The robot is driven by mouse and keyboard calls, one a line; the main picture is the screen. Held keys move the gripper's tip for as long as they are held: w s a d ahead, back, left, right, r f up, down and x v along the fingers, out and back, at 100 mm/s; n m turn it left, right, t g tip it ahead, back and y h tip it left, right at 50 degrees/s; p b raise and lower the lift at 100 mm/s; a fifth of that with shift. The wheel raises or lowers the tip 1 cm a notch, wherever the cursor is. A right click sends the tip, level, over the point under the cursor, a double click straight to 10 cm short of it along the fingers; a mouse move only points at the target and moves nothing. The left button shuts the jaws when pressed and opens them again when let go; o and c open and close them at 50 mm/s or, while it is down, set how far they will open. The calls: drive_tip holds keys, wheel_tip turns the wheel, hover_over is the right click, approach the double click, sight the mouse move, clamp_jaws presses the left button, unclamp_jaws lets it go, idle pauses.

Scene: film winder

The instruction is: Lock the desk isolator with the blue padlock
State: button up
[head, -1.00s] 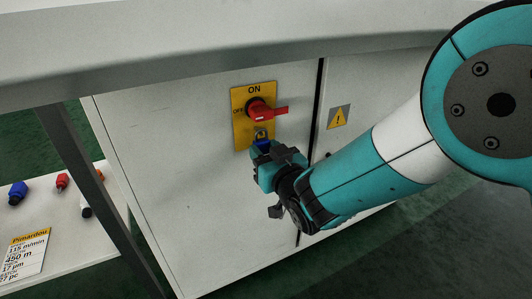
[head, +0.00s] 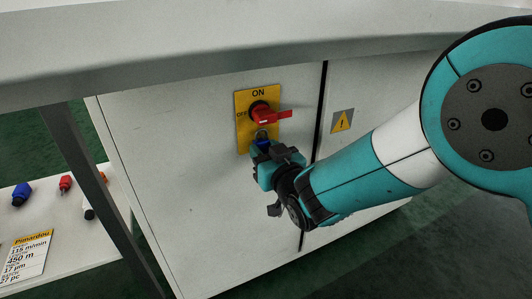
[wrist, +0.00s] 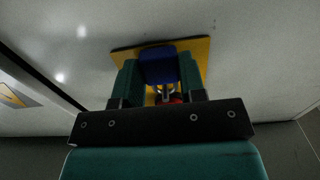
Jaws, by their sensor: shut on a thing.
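The desk isolator is a yellow plate (head: 243,128) with a red rotary handle (head: 264,113) on the white cabinet front. Its handle points right, with ON above and OFF at the left. My gripper (head: 264,150) is shut on the blue padlock (head: 262,143), just below the handle and in front of the plate's lower part. In the wrist view, the padlock (wrist: 159,64) sits between both fingers, with its metal shackle extending toward the red handle (wrist: 174,99). I cannot tell whether the shackle passes through the handle or is closed.
A pale worktop (head: 200,65) overhangs the cabinet front. A warning label (head: 342,121) is right of the dark door gap. At the lower left, a white shelf (head: 70,235) holds a blue item (head: 21,194), a red item (head: 65,183) and a yellow-headed card (head: 24,262).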

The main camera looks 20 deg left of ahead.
drive_tip(key=shift+f, duration=0.25)
idle(0.3)
drive_tip(key=o, duration=1)
drive_tip(key=shift+b+v, duration=5.1)
drive_tip(key=shift+v, duration=3.7)
